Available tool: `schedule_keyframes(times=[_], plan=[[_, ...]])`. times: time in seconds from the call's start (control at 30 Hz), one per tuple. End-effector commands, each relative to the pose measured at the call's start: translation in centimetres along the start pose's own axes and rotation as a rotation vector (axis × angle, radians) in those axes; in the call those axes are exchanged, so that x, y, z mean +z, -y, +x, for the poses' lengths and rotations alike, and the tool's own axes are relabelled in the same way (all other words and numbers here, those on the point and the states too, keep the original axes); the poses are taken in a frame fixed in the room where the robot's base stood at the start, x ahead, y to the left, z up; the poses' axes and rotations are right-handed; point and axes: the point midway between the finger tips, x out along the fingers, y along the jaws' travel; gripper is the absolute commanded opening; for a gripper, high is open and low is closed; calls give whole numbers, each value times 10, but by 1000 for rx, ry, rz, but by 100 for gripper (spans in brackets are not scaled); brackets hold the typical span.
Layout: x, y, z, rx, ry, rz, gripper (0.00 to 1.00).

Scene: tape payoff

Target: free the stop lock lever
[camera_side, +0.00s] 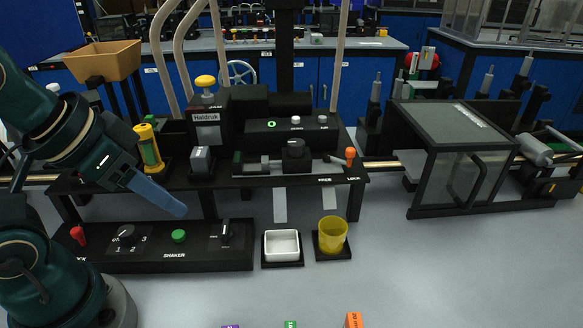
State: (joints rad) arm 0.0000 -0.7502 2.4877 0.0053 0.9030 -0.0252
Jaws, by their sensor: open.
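The stop lock lever, a short lever with an orange knob (350,153), stands at the right end of the black raised bench (275,181). Its knob is above the LOCK label, right of the FREE label. A thin grey rod runs left from near it. My gripper (180,209), with blue fingers, is open and empty at the left, above the shaker panel (215,257) and well apart from the lever. The fingers overlap in this view, so the gap between them is hidden.
A white dish (282,245) and a yellow cup (332,235) stand below in front. The front table is mostly clear.

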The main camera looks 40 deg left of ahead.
Motion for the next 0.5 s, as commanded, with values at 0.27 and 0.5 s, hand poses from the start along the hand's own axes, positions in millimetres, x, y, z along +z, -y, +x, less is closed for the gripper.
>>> schedule_keyframes(times=[0.27,0.5], plan=[[-72,2,-30,-15,-140,-41,0],[-147,-6,-42,-14,-216,-53,0]])
